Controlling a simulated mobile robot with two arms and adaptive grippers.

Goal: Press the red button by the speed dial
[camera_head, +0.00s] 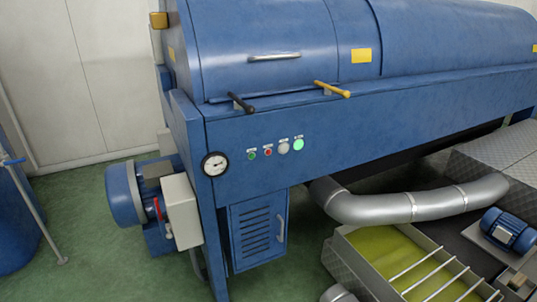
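A large blue machine (350,140) fills the middle and right of the head view. On its front panel is a short row of small controls. A small red button (268,152) sits between a small green button (252,154) on its left and a grey round dial (284,148) on its right. A small label is above each control, too small to read. Neither of my grippers shows in this view.
A round white gauge (215,164) is left of the controls. A black-knobbed lever (241,103) and a yellow lever (332,89) stick out above. A silver pipe (415,203) and an open trough of yellow-green liquid (395,258) are lower right. Green floor (90,240) is lower left.

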